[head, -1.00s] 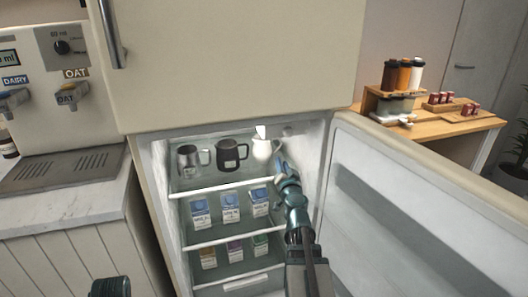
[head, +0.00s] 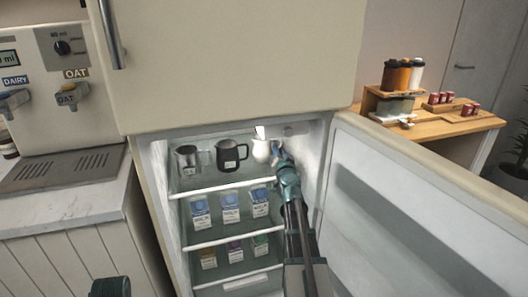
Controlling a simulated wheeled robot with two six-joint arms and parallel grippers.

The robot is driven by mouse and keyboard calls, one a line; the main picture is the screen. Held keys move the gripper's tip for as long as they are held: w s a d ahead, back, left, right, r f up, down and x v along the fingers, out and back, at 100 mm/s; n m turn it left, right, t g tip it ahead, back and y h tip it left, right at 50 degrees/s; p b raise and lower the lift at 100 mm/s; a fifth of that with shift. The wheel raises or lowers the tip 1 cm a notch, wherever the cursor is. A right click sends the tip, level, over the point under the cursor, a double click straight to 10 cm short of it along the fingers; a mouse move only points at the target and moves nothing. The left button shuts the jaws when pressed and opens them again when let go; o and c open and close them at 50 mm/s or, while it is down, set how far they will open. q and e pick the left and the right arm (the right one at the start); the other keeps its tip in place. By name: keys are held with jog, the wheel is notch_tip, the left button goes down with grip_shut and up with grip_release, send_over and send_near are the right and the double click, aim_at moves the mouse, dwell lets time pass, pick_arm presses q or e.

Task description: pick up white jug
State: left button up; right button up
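The white jug (head: 261,151) stands on the top shelf of the open fridge, at the right end of a row of jugs. My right gripper (head: 277,153) is at the jug's right side, where the handle is. The gripper covers the handle, and its fingers are too small and hidden to show whether they are open or shut on it. My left gripper is not in view; only a dark part that may be my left arm shows at the bottom left.
A black jug (head: 230,155) and a steel jug (head: 188,160) stand left of the white one. Cartons (head: 230,207) fill the shelves below. The open fridge door (head: 420,215) borders my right arm on the right. A counter (head: 65,205) is at left.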

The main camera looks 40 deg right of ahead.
grip_shut()
jog(key=shift+s, duration=0.1)
dwell(1.2)
